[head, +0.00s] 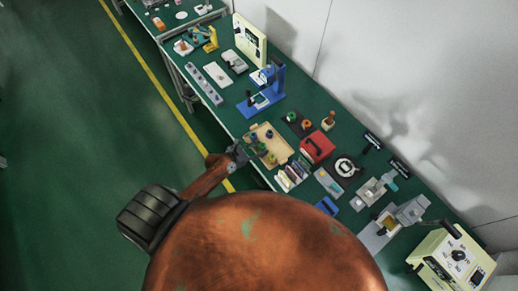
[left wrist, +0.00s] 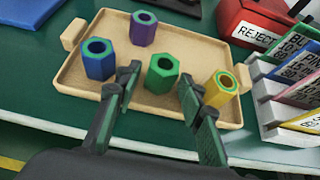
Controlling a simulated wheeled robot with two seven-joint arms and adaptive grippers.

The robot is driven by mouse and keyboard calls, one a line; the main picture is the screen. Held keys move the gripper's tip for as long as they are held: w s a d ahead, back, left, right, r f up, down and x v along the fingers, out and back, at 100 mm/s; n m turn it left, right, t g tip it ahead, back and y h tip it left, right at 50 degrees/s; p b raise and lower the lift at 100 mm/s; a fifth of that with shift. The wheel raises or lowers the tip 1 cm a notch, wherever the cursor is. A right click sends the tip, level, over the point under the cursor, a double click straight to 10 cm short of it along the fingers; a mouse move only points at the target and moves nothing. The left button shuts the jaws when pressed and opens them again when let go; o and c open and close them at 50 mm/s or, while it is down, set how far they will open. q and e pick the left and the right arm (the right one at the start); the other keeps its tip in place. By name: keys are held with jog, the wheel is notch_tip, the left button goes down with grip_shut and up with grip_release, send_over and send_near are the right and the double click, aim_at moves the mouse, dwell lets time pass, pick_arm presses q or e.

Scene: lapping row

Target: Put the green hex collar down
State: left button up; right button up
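The green hex collar (left wrist: 162,74) stands upright in the tan tray (left wrist: 205,52), which also shows in the head view (head: 283,151). My left gripper (left wrist: 158,80) is open, one finger on each side of the green collar, with a visible gap on both sides. In the head view my left gripper (head: 243,154) is at the near edge of the tray. A blue collar (left wrist: 98,60), a purple collar (left wrist: 143,29) and a yellow collar (left wrist: 220,89) also stand in the tray. My right gripper is not in view.
A red reject box (left wrist: 258,22) stands right of the tray, also in the head view (head: 317,147). A rack of labelled cards (left wrist: 275,107) is close on the right. A blue press (head: 264,92) stands farther along the green bench.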

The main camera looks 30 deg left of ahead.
pick_arm(q)
jog(key=shift+o, duration=0.3)
jog(key=shift+r, duration=0.1)
jog(key=shift+s+r, duration=0.15)
jog(key=v, duration=1.1)
jog(key=shift+s+r+p, duration=0.2)
jog(key=shift+p, duration=0.1)
jog(key=shift+a+f, duration=0.1)
jog(key=shift+a, duration=0.1)
